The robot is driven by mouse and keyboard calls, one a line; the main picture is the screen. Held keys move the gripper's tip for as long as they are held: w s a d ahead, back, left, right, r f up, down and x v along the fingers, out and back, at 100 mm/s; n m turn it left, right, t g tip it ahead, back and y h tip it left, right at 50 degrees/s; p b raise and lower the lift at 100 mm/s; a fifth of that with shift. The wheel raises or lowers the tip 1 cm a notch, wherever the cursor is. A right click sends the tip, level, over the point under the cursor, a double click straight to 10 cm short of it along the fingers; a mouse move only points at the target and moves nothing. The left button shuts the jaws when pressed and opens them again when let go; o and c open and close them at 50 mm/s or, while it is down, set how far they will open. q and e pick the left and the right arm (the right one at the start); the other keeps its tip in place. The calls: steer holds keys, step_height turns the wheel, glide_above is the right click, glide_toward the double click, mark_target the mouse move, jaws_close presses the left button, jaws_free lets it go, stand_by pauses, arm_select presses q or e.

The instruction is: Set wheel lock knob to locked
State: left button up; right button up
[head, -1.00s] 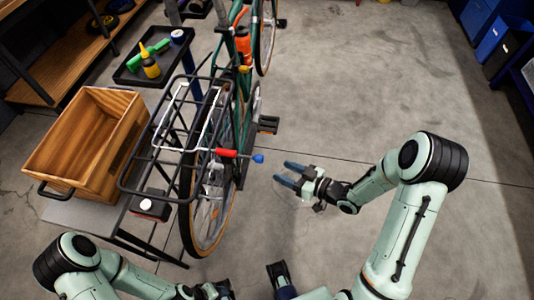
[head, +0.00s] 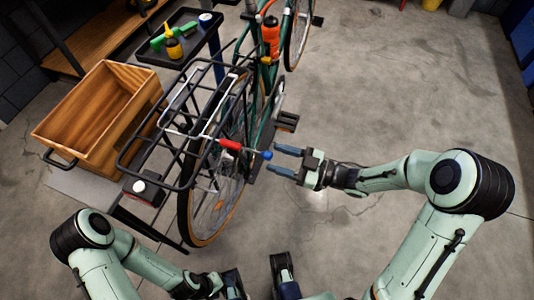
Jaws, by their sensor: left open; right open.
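The wheel lock knob appears to be the blue knob (head: 267,155) at the side of the bicycle's rear wheel (head: 216,205). A red grip (head: 230,145) sits just left of it, on the bike's rack side. My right gripper (head: 278,160) is open, its two blue-grey fingers pointing left toward the blue knob. The fingertips are close to the knob; I cannot tell whether they touch it. My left gripper (head: 258,283) is low in the picture, open and empty, well away from the bicycle.
A black rear rack (head: 150,170) stands over the wheel. A wooden crate (head: 75,130) is at the left. A dark tray (head: 150,52) with bottles stands behind it. A pedal (head: 287,121) lies just beyond my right gripper. The floor to the right is clear.

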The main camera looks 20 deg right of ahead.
mark_target(263, 154)
steer(key=shift+x, duration=2)
jaws_close()
steer(key=shift+b+x, duration=0.3)
steer(key=shift+x, duration=1.1)
jaws_free()
steer(key=shift+d, duration=0.1)
steer(key=v, duration=1.3)
steer(key=shift+s+p, duration=0.2)
steer(key=shift+p, duration=0.15)
steer(key=shift+d, duration=0.1)
